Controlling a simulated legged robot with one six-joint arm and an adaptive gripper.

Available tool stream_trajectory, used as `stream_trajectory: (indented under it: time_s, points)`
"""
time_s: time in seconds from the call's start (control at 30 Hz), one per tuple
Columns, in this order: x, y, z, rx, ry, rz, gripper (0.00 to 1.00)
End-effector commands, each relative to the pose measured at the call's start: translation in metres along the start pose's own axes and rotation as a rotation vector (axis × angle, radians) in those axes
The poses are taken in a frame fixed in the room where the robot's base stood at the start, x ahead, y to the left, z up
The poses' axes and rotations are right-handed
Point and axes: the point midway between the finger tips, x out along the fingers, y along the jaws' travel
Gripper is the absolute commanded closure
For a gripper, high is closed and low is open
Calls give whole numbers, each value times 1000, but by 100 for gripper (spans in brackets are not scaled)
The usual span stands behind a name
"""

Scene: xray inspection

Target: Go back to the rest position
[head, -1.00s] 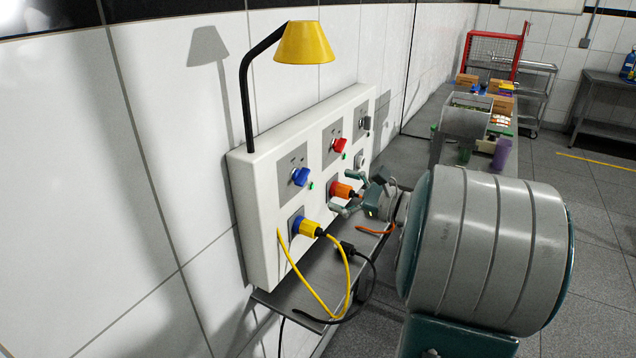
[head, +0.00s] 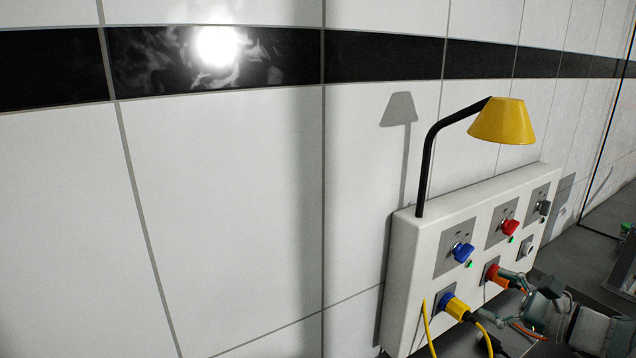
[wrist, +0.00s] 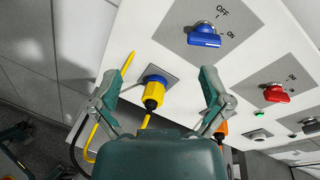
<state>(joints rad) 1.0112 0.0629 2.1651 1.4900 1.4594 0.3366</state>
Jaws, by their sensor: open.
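My gripper (head: 506,300) is at the lower right of the head view, in front of the lower part of a white control panel (head: 405,270). Its fingers are spread and empty. In the wrist view, my open gripper (wrist: 158,82) frames a yellow-and-blue plug (wrist: 153,92) in its socket, with no finger seen touching it. The plug (head: 455,307) also shows in the head view. An orange plug (head: 493,273) sits close to my fingers; in the wrist view it is partly hidden behind the right finger.
The panel carries a blue knob (head: 462,252), a red knob (head: 510,228) and a grey knob (head: 544,208). A yellow lamp (head: 502,122) rises above it on a black arm. A yellow cable (wrist: 122,75) loops beside the left finger. The tiled wall stands behind.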

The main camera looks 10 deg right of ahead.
Motion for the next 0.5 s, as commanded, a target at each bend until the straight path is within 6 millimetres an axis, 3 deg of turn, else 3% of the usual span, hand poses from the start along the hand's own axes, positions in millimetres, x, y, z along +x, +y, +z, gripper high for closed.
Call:
stream_trajectory:
  time_s: [0.1,0.2,0.4,0.5]
  points:
    - [37,59,34,-172,49,255,3]
    - [51,107,52,-343,92,457,3]
    - [48,185,75,-755,152,804,3]
    - [38,211,81,-992,171,945,3]
